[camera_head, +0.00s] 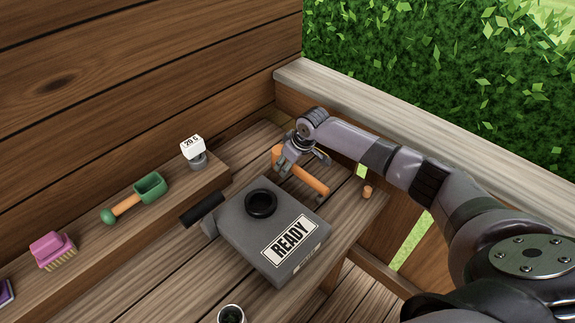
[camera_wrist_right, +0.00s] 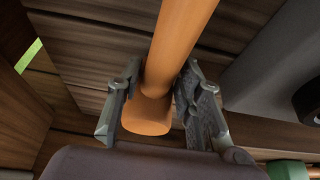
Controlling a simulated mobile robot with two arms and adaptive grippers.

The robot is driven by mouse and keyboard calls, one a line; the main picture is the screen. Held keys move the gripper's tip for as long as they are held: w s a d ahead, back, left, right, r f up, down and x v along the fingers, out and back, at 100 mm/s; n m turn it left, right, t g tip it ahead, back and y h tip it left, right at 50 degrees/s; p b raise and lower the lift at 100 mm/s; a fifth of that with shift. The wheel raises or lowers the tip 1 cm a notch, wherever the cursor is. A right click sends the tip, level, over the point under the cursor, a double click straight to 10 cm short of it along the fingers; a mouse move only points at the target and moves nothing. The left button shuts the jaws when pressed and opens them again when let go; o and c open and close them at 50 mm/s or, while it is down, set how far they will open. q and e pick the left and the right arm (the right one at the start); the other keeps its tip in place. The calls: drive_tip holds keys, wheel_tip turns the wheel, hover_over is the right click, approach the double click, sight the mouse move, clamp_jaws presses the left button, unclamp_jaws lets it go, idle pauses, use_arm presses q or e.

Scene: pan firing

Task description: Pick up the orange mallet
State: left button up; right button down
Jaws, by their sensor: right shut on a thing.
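The orange mallet (camera_head: 312,181) is behind the grey box in the head view, its long handle slanting down to the right. My right gripper (camera_head: 291,160) is at the mallet's far left end, with its fingers around it. In the right wrist view the mallet's orange shaft (camera_wrist_right: 175,50) runs between the two fingers of my right gripper (camera_wrist_right: 155,100). Its thicker end sits between the fingers, close to the palm. The gripper is shut on the mallet. I cannot tell whether the mallet is clear of the table. My left gripper is not in view.
A grey box labelled READY (camera_head: 250,232) with a black ring stands just in front of the mallet. A small orange peg (camera_head: 367,191) is to the right. A green scoop (camera_head: 149,188), a white-topped timer (camera_head: 193,149) and a pink brush (camera_head: 52,247) sit on the left ledge.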

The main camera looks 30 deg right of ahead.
drive_tip(key=shift+w+r, duration=0.1)
drive_tip(key=shift+r, duration=0.05)
drive_tip(key=shift+r, duration=0.65)
wheel_tip(320, 180, up, 19)
drive_tip(key=b, duration=0.3)
drive_tip(key=shift+f, duration=0.2)
drive_tip(key=c, duration=1.8)
unclamp_jaws()
drive_tip(key=shift+c, duration=0.2)
clamp_jaws()
